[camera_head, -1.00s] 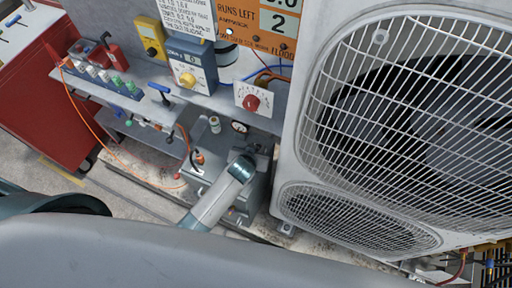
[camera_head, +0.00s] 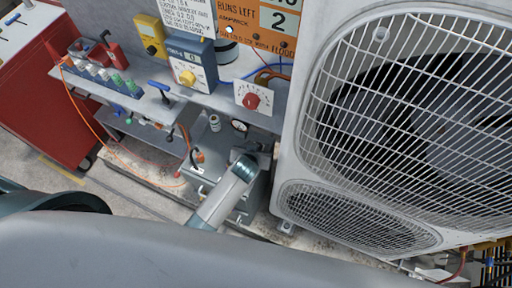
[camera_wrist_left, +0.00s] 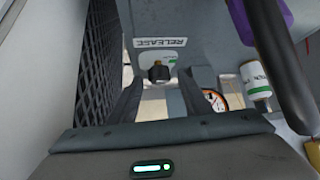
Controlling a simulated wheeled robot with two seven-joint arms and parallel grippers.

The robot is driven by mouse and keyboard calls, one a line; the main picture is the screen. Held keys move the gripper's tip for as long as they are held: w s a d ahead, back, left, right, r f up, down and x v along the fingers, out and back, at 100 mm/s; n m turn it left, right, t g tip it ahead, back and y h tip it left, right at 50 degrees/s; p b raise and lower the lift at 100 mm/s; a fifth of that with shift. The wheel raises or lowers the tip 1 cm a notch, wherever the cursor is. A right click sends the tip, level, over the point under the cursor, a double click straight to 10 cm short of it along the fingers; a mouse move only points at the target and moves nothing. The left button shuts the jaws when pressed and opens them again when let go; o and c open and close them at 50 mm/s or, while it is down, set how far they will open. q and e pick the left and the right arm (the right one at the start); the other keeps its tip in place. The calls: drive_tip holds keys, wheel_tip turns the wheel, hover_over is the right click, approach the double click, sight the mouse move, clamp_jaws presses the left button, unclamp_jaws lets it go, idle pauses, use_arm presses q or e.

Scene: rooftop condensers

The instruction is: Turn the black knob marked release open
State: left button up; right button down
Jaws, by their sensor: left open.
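The black knob (camera_wrist_left: 159,72) shows in the left wrist view on a pale plate, close to the printed RELEASE label (camera_wrist_left: 160,42). My left gripper (camera_wrist_left: 158,86) is open, one finger on each side of the picture's middle, with the knob in the gap by the fingertips. I cannot tell whether the fingers touch it. In the head view my left gripper (camera_head: 255,155) is over the grey unit beside the condenser, and the knob cannot be made out there. My right gripper is not in view.
The large condenser (camera_head: 287,190) stands close on the right of my left arm. A dial gauge (camera_wrist_left: 213,101) and a small bottle (camera_wrist_left: 256,80) are right of the fingers. A shelf holds a red-knobbed box (camera_head: 252,99) and a blue meter (camera_head: 190,68).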

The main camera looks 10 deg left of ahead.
use_arm(q)
drive_tip(key=shift+s+r, duration=0.1)
drive_tip(key=shift+s, duration=0.05)
drive_tip(key=b+v, duration=0.2)
drive_tip(key=v, duration=1.5)
idle(0.3)
